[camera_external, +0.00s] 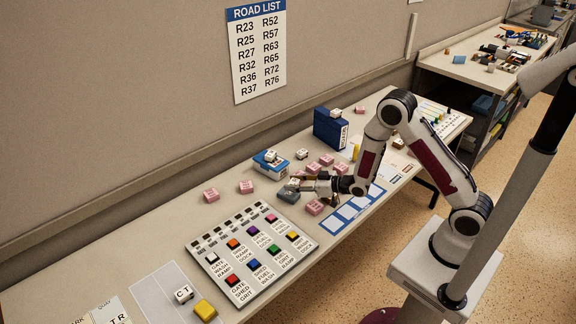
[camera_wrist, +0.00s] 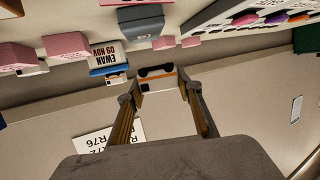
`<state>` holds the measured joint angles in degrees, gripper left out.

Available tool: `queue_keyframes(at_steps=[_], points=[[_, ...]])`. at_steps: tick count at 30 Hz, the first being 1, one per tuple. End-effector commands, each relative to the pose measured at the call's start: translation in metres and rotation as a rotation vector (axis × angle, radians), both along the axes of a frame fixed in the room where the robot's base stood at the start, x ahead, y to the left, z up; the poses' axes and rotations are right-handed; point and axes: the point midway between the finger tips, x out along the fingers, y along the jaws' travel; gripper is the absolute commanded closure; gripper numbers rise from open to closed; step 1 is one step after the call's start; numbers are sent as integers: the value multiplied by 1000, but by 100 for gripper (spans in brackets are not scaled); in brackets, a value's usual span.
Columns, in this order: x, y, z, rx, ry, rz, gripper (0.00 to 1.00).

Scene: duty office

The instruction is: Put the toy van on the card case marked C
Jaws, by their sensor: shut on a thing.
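My gripper (camera_external: 306,186) is low over the middle of the desk in the external view. In the wrist view my gripper (camera_wrist: 160,88) is shut on the toy van (camera_wrist: 157,74), which is white with an orange stripe and dark wheels. The van is small and hard to make out in the external view. Blue cases stand near it: a low one (camera_external: 266,171) with a white item on top, and a taller one (camera_external: 325,130) farther back. The low case's label (camera_wrist: 105,55) reads EWAN 09 NOV in the wrist view. I cannot make out a C on any case.
A grey block (camera_external: 287,195) lies just beside my gripper. Several pink blocks (camera_external: 246,187) are scattered around. A button board (camera_external: 215,285) lies to the front left, and a blue-and-white strip (camera_external: 335,222) lies along the front edge. A wall runs behind the desk.

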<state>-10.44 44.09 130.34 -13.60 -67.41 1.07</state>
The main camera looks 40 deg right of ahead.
Motion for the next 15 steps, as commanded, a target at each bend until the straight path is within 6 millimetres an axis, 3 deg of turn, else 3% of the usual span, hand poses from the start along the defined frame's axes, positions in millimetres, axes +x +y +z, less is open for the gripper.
queue_keyframes(at_steps=[8, 15], points=[[0, 0, -4, 0, 1, 0, 85], [0, 0, -22, 0, 3, 0, 85]])
